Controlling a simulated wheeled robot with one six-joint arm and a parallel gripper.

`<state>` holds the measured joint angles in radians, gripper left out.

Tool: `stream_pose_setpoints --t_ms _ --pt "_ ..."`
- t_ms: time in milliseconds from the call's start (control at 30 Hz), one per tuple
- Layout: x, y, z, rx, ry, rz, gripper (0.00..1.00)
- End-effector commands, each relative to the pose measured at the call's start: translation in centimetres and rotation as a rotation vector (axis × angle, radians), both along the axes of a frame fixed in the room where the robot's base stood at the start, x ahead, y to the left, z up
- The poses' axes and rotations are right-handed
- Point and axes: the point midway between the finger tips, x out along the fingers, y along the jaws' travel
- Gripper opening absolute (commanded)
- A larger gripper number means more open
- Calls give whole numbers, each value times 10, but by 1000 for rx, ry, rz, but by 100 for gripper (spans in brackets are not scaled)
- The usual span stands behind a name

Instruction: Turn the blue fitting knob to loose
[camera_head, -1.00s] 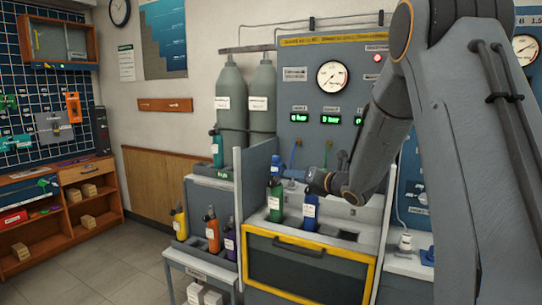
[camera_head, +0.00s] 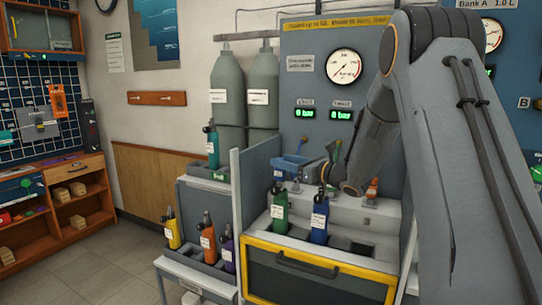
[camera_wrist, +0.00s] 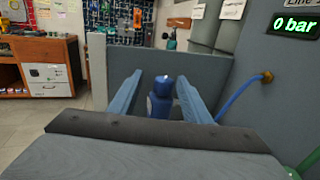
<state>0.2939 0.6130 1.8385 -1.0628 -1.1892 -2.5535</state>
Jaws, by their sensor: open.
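The blue fitting knob (camera_wrist: 160,90) stands upright in the wrist view, between the two long blue fingers of my gripper (camera_wrist: 158,78). The fingers are spread, with a gap on each side of the knob, and do not look shut on it. The dark palm edge hides what lies nearer to me. In the head view my gripper (camera_head: 290,163) reaches left from the wrist, above the back of the bench and behind the green and blue bottles. The knob is hard to tell apart from the blue fingers there.
A green bottle (camera_head: 279,209) and a blue bottle (camera_head: 320,222) stand in the bench tray in front. A grey partition (camera_wrist: 135,68) rises just beyond the fingers. A blue hose (camera_wrist: 240,95) runs from the panel at right. An orange fitting (camera_head: 372,190) stands right of my wrist.

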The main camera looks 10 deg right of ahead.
Motion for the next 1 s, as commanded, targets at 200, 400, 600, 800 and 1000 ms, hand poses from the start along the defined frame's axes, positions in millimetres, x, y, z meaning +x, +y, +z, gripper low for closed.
stream_pose_setpoints --t_ms 200,400,600,800,1000 --pt "24 7 1 0 1 -12 44" --pt "47 23 1 2 1 -15 44" --pt "58 32 1 2 1 -14 44" --pt "59 34 0 2 1 -13 44" --pt "59 34 0 2 1 -13 22"
